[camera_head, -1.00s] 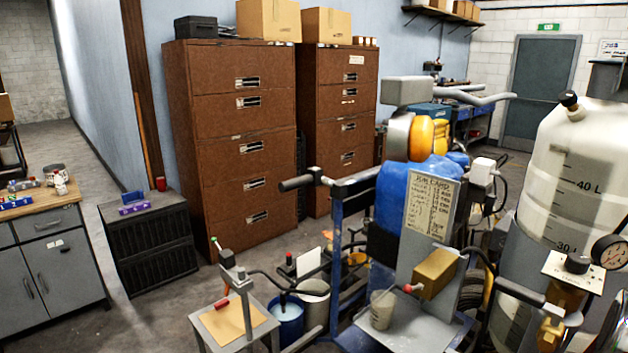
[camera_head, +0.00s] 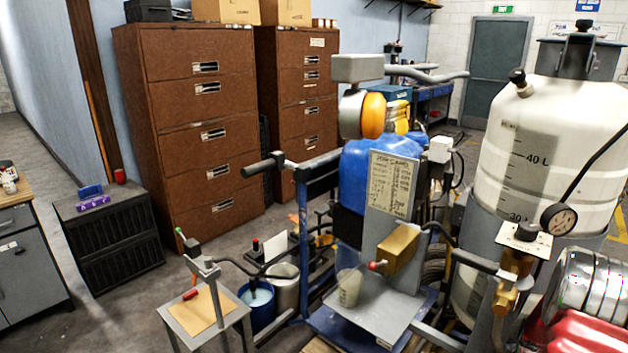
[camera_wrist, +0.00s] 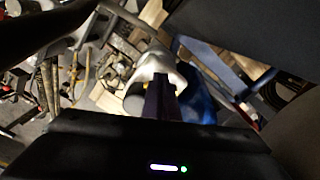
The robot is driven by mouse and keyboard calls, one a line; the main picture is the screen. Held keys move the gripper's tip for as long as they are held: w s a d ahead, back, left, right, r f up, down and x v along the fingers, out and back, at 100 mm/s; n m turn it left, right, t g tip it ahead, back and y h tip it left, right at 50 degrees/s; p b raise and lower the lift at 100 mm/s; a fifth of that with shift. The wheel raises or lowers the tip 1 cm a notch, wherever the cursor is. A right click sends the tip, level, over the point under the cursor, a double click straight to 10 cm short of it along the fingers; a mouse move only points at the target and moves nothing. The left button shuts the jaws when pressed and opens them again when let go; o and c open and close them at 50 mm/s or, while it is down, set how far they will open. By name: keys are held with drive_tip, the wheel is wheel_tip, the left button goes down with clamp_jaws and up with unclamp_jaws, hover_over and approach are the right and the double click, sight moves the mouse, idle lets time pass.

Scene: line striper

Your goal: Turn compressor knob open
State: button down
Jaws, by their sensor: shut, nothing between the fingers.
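A black knob (camera_head: 527,232) sits on a small white plate above brass fittings, beside a round pressure gauge (camera_head: 558,219). It is at the right of the head view, in front of the white tank (camera_head: 545,140). I cannot tell for sure whether this is the compressor knob, nor how far it is turned. My gripper (camera_wrist: 160,98) shows only in the wrist view, as dark fingers shut together with nothing between them. A white rounded shape and a blue part lie beyond the fingers. The knob cannot be made out in the wrist view.
The striper's blue frame with a blue tank (camera_head: 368,168) and a brass box (camera_head: 398,250) fills the middle. A small stand (camera_head: 205,308) and a blue bucket (camera_head: 257,305) are in front. Red and chrome parts (camera_head: 585,300) crowd the lower right. Open floor lies left.

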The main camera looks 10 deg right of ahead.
drive_tip(key=r, duration=0.4)
drive_tip(key=shift+w+d+r, duration=0.1)
drive_tip(key=shift+w+r, duration=0.15)
